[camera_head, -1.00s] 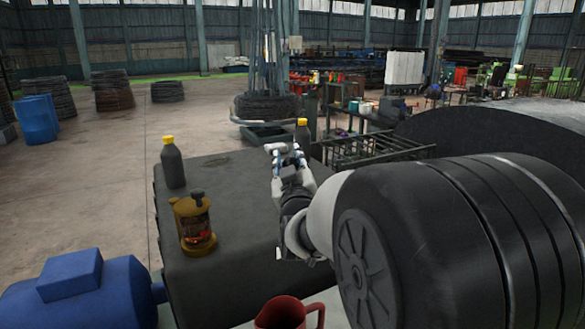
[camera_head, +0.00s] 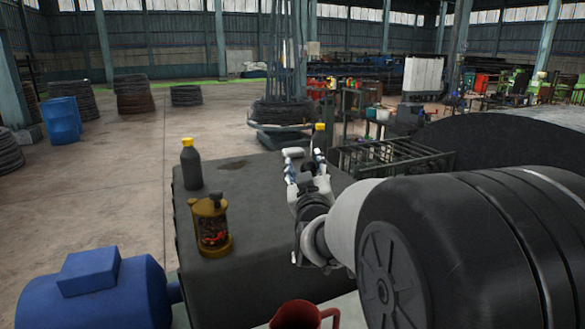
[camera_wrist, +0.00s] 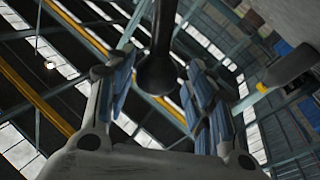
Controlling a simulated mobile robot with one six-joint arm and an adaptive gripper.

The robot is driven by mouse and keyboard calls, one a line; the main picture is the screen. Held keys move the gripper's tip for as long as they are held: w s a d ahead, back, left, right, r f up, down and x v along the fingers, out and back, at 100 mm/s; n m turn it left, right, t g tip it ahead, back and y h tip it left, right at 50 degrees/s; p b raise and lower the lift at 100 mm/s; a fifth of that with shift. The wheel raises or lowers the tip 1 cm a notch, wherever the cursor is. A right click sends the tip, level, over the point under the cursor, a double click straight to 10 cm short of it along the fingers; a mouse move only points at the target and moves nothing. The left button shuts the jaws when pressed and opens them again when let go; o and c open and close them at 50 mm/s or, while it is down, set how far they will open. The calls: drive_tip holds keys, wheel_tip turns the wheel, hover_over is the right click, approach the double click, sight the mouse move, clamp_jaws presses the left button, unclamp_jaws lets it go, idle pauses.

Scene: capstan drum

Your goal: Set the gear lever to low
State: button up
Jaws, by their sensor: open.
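My gripper (camera_head: 305,157) is open above the far right part of the dark grey housing. In the wrist view the two fingers of my gripper (camera_wrist: 160,95) stand apart. A dark lever with a rounded knob (camera_wrist: 157,76), apparently the gear lever, shows between them. Whether the fingers touch the knob I cannot tell. In the head view my gripper and arm hide most of the lever, and its position marks are not visible.
A dark bottle with a yellow cap (camera_head: 319,137) stands just behind my gripper. A blue motor (camera_head: 95,290) is at front left; a red jug (camera_head: 297,315) is at the bottom.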

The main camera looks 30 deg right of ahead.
drive_tip(key=shift+s, duration=0.15)
drive_tip(key=v, duration=1.1)
drive_tip(key=shift+s+a, duration=0.25)
drive_tip(key=shift+s, duration=0.1)
